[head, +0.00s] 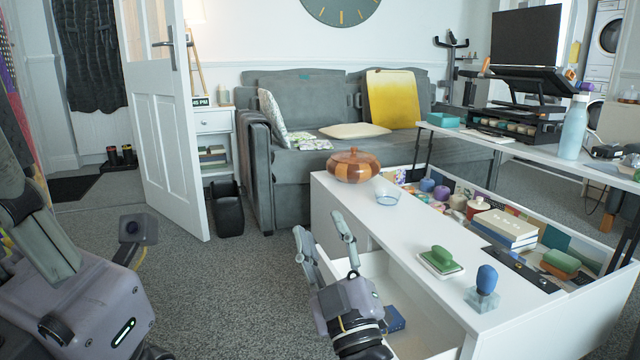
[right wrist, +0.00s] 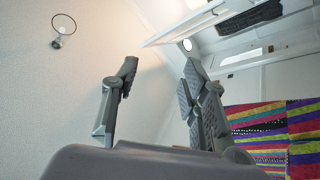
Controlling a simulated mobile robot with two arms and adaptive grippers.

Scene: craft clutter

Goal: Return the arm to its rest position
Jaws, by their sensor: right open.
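My right gripper (head: 322,232) is raised in front of the white coffee table (head: 400,225), above its pulled-out drawer (head: 425,335). Its two fingers point up and stand apart, with nothing between them. In the right wrist view the same open fingers (right wrist: 158,78) show against a pale wall and ceiling. Part of my left arm fills the lower left of the head view, very close. A grey-green link and dark pad there look like part of my left gripper (head: 42,228), but its fingertips cannot be made out.
A blue item (head: 395,318) lies in the drawer. On the table stand a wooden lidded bowl (head: 353,166), a glass bowl (head: 388,195), a green-topped block (head: 440,260) and a blue-knobbed stamp (head: 484,285). Carpet (head: 230,285) between my arms is clear.

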